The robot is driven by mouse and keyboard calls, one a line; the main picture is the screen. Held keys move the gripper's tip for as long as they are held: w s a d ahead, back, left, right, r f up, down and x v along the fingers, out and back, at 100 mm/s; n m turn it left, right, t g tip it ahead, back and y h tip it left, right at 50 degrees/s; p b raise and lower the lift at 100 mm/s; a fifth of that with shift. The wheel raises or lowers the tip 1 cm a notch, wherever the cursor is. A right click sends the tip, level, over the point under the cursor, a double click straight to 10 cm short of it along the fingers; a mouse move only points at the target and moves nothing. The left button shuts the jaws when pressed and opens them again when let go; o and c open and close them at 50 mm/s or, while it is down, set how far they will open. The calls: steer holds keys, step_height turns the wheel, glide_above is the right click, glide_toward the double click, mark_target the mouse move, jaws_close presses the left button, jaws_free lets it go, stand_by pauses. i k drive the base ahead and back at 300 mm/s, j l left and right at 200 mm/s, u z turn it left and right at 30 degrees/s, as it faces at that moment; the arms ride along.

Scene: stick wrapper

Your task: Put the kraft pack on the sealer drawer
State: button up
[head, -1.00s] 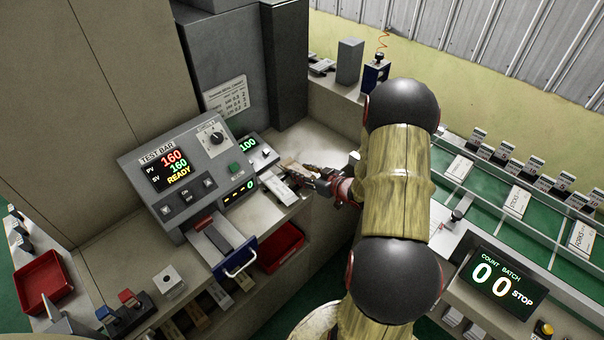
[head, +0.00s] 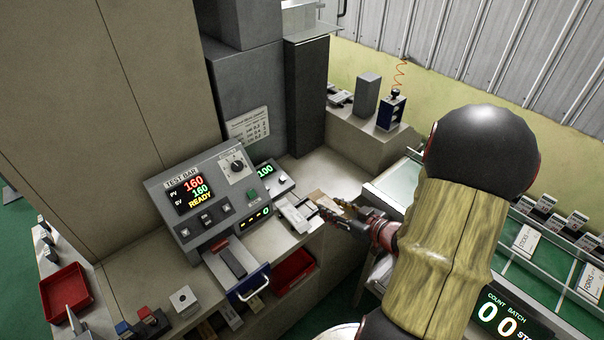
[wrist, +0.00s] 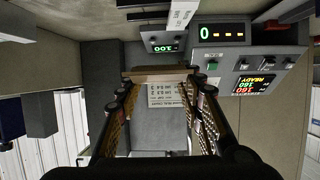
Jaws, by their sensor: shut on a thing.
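The kraft pack (wrist: 158,75) shows as a brown strip across my fingertips in the wrist view. In the head view, the pack (head: 318,197) is a small tan piece beside the white weighing plate. My gripper (head: 335,208) is shut on it and holds it at the right edge of the bench. The gripper also shows in the wrist view (wrist: 160,92), with a finger on each side of the pack. The sealer drawer (head: 228,262) sticks out below the TEST BAR panel, with a blue front and white handle. It is left of and nearer than my gripper.
The sealer panel (head: 205,200) reads 160, 160, READY. A scale (head: 266,175) reading 100 has a white plate (head: 297,215) close to my gripper. A red bin (head: 294,270) sits below, right of the drawer. A conveyor (head: 400,185) runs on the right.

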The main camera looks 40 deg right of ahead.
mark_target(232, 262)
steer(key=k, duration=1)
